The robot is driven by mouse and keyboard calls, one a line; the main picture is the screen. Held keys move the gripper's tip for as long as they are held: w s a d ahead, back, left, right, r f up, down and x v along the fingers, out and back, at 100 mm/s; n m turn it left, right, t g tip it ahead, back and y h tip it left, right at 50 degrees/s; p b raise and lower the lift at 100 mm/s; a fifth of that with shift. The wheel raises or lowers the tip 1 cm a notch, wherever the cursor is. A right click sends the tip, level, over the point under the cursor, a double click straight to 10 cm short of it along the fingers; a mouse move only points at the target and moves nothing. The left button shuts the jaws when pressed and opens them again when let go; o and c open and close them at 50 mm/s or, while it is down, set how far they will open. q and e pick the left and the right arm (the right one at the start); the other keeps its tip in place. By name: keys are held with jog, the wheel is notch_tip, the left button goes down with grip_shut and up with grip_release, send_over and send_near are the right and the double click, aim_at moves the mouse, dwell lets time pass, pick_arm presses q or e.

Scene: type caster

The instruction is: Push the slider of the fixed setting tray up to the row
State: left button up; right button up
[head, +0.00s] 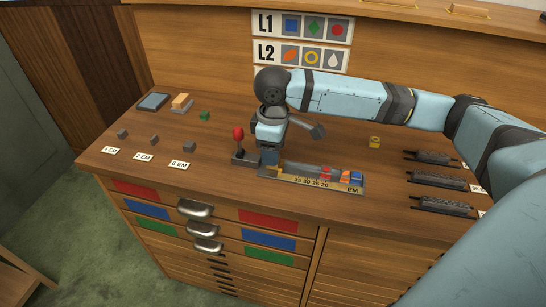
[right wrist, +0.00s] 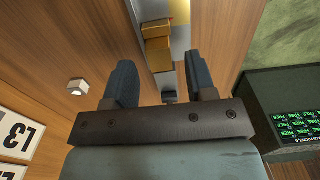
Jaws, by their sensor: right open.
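The setting tray (head: 315,184) lies near the front edge of the cabinet top, with a scale and "EM" on its front. A row of red (head: 326,172), orange (head: 345,176) and blue (head: 357,178) pieces sits toward its right end. My right gripper (head: 269,160) points down at the tray's left end. In the right wrist view its fingers (right wrist: 162,88) are apart. Brass-coloured blocks (right wrist: 157,55), probably the slider, show beyond and between the fingers on the grey tray strip (right wrist: 180,25). Contact cannot be told. My left gripper is not in view.
A red-knobbed lever (head: 238,134) stands just left of my right gripper. Small grey blocks with EM labels (head: 143,157) lie at left. Dark racks (head: 440,181) lie at right. A yellow block (head: 374,142) sits behind the tray. Drawers with handles (head: 195,209) are below.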

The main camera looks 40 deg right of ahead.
aim_at(308, 173)
jog(key=shift+f, duration=1.05)
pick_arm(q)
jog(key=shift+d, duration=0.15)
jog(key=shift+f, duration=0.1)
pick_arm(e)
grip_shut()
jog(key=s+d+p, duration=0.1)
jog(key=p, duration=0.1)
jog(key=s+d+p, duration=0.1)
jog(key=p, duration=0.1)
jog(key=shift+s+r, duration=0.1)
jog(key=shift+r, duration=0.3)
jog(key=s+d+p, duration=0.2)
jog(key=p, duration=0.1)
jog(key=s+d+p, duration=0.1)
jog(key=s, duration=0.1)
jog(key=shift+d+f, duration=0.2)
jog(key=shift+f, duration=0.05)
jog(key=shift+s+d+f, duration=0.15)
jog(key=shift+s, duration=0.05)
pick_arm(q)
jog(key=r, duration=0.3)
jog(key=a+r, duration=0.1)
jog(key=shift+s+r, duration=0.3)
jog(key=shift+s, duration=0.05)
